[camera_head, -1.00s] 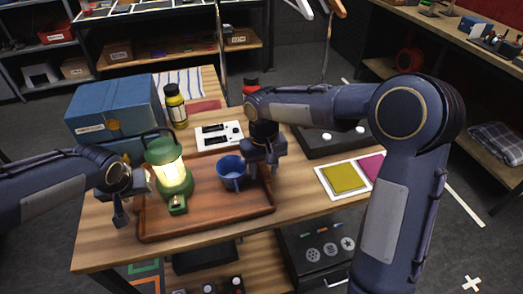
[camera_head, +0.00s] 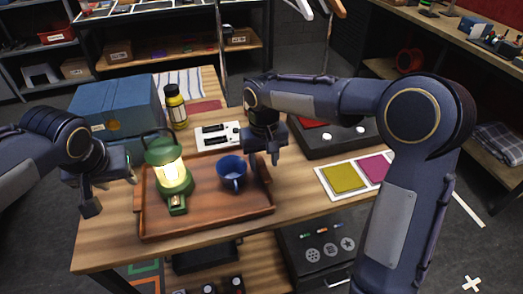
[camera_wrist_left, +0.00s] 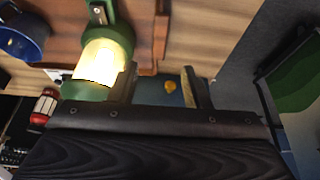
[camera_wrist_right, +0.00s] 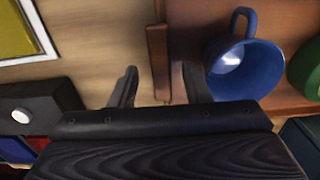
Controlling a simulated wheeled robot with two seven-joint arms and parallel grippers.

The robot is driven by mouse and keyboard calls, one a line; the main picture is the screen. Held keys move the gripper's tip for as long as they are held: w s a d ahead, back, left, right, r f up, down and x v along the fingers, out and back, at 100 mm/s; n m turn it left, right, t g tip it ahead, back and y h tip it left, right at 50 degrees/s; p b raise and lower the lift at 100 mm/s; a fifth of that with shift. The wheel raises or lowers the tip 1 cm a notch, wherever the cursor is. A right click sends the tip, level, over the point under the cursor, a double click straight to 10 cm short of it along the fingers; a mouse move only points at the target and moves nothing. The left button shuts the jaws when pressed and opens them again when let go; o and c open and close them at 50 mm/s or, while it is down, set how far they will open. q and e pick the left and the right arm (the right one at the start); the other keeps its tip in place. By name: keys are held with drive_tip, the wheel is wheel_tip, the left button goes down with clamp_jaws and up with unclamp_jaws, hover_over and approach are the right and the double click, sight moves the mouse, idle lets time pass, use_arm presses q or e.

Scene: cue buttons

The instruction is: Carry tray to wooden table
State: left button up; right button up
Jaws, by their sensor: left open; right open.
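The brown wooden tray (camera_head: 225,220) lies flat on a wooden-topped bench (camera_head: 110,245). A lit green lantern (camera_head: 170,178) and a blue mug (camera_head: 231,172) stand in it. My left gripper (camera_head: 112,190) is open and empty, beside the tray's left edge; in the left wrist view the tray's side wall (camera_wrist_left: 160,38) shows beyond the fingers. My right gripper (camera_head: 264,160) is open and empty, over the tray's right end near the mug. In the right wrist view the tray's side wall (camera_wrist_right: 158,62) appears between the fingertips, apart from them as far as I can see.
Blue boxes (camera_head: 115,105), a yellow bottle (camera_head: 175,107) and a white panel (camera_head: 217,136) stand behind the tray. A dark button box (camera_head: 335,140) and a mat with yellow and magenta squares (camera_head: 345,178) lie to the right. Some bare bench top shows in front of the mat.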

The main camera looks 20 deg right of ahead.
wheel_tip(320, 180, up, 9)
drive_tip(key=shift+f, duration=0.2)
idle(0.4)
drive_tip(key=s+d+r+t+y, duration=0.15)
drive_tip(key=s+d, duration=0.35)
drive_tip(key=s, duration=0.7)
use_arm(q)
drive_tip(key=s+a+f+n+h, duration=0.1)
drive_tip(key=s+a+f+h, duration=0.1)
drive_tip(key=s, duration=0.8)
drive_tip(key=s+a+f+n+t+h, duration=0.1)
drive_tip(key=s+a+f, duration=0.1)
drive_tip(key=s, duration=0.8)
drive_tip(key=shift+s+f+h, duration=0.2)
drive_tip(key=shift+f+h, duration=0.2)
drive_tip(key=shift+f, duration=0.25)
use_arm(e)
drive_tip(key=s+a+f+m+t+y, duration=0.1)
drive_tip(key=s+f+t, duration=0.3)
drive_tip(key=s, duration=0.8)
wheel_tip(320, 180, down, 2)
drive_tip(key=shift+s+f+y, duration=0.15)
drive_tip(key=shift+s+y, duration=0.25)
drive_tip(key=shift+y, duration=0.25)
